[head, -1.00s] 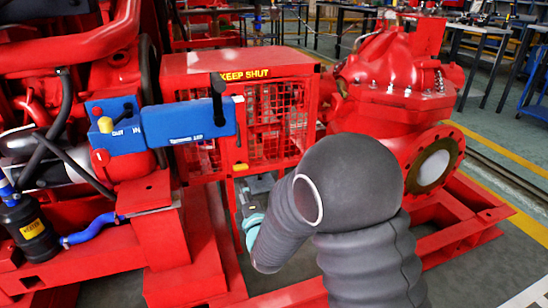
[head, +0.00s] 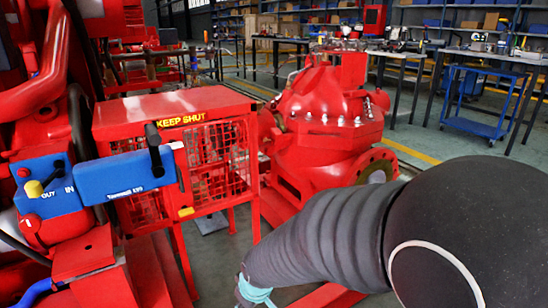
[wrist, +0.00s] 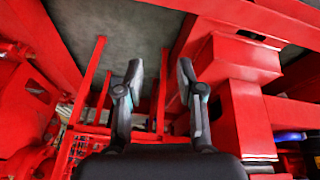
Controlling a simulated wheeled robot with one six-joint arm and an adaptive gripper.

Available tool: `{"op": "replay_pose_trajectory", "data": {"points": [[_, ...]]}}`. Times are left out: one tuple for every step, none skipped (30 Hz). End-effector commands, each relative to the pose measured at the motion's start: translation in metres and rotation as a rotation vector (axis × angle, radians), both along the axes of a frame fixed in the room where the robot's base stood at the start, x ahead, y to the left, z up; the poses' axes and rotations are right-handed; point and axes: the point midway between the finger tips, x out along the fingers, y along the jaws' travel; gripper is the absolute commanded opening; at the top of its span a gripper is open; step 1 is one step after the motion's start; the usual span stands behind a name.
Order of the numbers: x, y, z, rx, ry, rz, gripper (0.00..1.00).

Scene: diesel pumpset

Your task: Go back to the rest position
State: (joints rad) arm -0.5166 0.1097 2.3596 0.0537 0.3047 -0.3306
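In the wrist view my gripper (wrist: 160,95) is open, with its two grey fingers apart and nothing between them. It is near the red frame of the pumpset (wrist: 245,115), which shows on the right of that view. In the head view my grey-sleeved arm fills the lower right and its end points down to the left; the fingers are out of sight there. The red guard box (head: 175,110) marked KEEP SHUT stands left of centre, apart from my arm.
A blue control box (head: 125,175) with black handles and a yellow knob sits at the left. The red pump (head: 325,120) stands behind my arm. Workbenches (head: 470,55) and a blue trolley (head: 475,105) stand at the back right, with open floor before them.

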Motion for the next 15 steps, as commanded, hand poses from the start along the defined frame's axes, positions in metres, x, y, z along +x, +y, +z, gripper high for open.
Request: {"op": "replay_pose_trajectory", "data": {"points": [[-0.009, -0.018, 0.022, 0.001, 0.031, -0.065, 0.38], [-0.016, -0.028, 0.031, -0.001, 0.054, -0.104, 0.38], [-0.025, -0.041, 0.043, -0.003, 0.080, -0.154, 0.38], [-0.031, -0.050, 0.052, -0.004, 0.099, -0.190, 0.38], [-0.037, -0.059, 0.060, -0.005, 0.114, -0.227, 0.38], [-0.046, -0.072, 0.072, -0.006, 0.134, -0.272, 0.38], [-0.053, -0.081, 0.080, -0.008, 0.147, -0.306, 0.38], [-0.059, -0.089, 0.089, -0.007, 0.156, -0.337, 0.38], [-0.067, -0.100, 0.101, -0.006, 0.166, -0.378, 0.38], [-0.074, -0.108, 0.109, -0.006, 0.174, -0.408, 0.38], [-0.080, -0.116, 0.117, -0.004, 0.179, -0.436, 0.38], [-0.088, -0.125, 0.128, -0.001, 0.182, -0.471, 0.38], [-0.094, -0.132, 0.136, 0.002, 0.182, -0.494, 0.38], [-0.099, -0.139, 0.144, 0.005, 0.178, -0.516, 0.38], [-0.106, -0.148, 0.155, 0.011, 0.172, -0.543, 0.38]]}}
